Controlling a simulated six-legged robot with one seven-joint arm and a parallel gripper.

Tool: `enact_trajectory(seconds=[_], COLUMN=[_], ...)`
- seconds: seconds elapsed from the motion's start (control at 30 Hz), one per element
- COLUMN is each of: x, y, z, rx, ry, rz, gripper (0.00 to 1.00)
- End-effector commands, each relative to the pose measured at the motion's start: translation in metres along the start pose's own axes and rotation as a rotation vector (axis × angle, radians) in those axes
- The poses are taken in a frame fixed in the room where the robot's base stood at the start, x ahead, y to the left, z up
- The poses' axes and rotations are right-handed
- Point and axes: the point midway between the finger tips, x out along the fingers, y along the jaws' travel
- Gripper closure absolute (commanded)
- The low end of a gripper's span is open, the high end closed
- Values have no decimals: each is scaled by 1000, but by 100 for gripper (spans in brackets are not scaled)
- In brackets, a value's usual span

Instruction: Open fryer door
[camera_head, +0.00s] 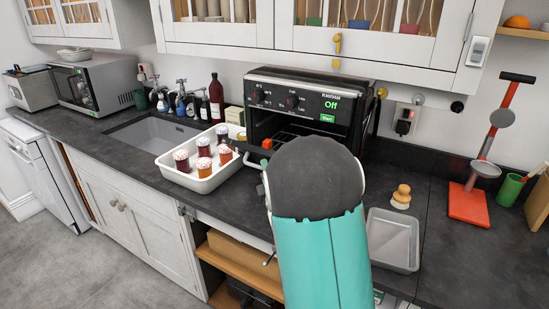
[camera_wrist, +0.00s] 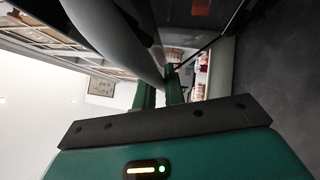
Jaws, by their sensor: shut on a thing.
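The fryer (camera_head: 318,84) is a black countertop oven with knobs and a green "Off" display. Its front is open and a wire rack shows inside. The fryer door (camera_head: 246,158) is swung down at the front, and my arm covers most of it. In the wrist view, the two green fingers of my gripper (camera_wrist: 162,80) are close together at the end of the dark palm. They are shut on the fryer door's handle, though the contact is hard to make out. In the head view my arm hides the fingers.
A white tray (camera_head: 168,167) with several red-brown jars stands just left of the fryer. A red-based stand (camera_head: 468,205) is farther right. Wall cabinets (camera_head: 400,48) hang above.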

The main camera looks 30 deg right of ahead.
Motion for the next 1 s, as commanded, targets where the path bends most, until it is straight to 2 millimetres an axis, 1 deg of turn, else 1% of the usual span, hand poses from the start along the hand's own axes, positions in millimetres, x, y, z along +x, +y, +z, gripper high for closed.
enact_trajectory(seconds=[0.03,0.1,0.3,0.5,0.7,1.0], x=[-4,-8,-17,-23,-26,-28], y=[-7,-16,-39,-55,-63,-63], z=[-4,-10,-23,-30,-32,-32], rx=[-2,-2,-2,0,1,1], ry=[-2,-4,-5,-5,-6,-5], rz=[-1,-1,1,1,3,6], gripper=[100,100,100,100,100,100])
